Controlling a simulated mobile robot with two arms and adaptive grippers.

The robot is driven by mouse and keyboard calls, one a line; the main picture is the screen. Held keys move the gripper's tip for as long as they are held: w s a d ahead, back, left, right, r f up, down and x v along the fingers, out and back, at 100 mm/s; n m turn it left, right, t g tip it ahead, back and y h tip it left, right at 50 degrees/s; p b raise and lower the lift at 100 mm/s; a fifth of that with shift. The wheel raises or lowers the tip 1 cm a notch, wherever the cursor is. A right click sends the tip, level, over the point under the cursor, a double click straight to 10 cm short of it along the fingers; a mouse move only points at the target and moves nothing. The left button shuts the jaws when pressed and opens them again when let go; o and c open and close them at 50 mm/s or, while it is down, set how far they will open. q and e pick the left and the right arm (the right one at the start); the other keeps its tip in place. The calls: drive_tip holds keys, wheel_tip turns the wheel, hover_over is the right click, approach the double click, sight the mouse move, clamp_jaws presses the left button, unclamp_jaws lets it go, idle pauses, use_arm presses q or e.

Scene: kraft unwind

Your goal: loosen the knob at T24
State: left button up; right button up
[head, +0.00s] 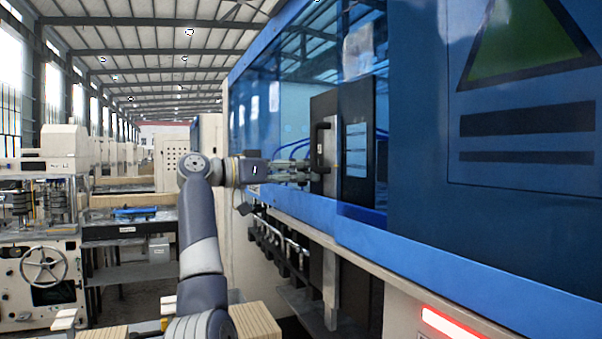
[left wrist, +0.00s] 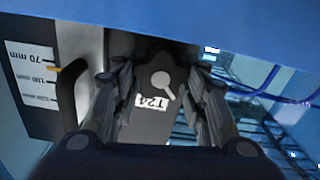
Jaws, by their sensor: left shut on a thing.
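The T24 knob (left wrist: 160,74) is dark with a light grey round centre and pointer, in the middle of the left wrist view. A white tag reading T24 (left wrist: 150,102) sits just below it in that view. My left gripper (left wrist: 158,72) has one finger on each side of the knob and is shut on it. In the head view my left gripper (head: 308,171) reaches right to the dark panel on the blue machine. The gripper and arm hide the knob there. My right gripper is not in view.
A black bar handle (left wrist: 72,92) stands close beside the left finger, with a millimetre scale (left wrist: 30,82) beyond it. The blue machine frame (head: 400,240) runs below the panel in the head view. A white machine with a handwheel (head: 44,267) stands at the left.

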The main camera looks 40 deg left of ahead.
use_arm(q)
drive_tip(key=shift+r, duration=0.1)
drive_tip(key=o, duration=1)
drive_tip(key=v, duration=1.2)
drive_tip(key=shift+w, duration=0.1)
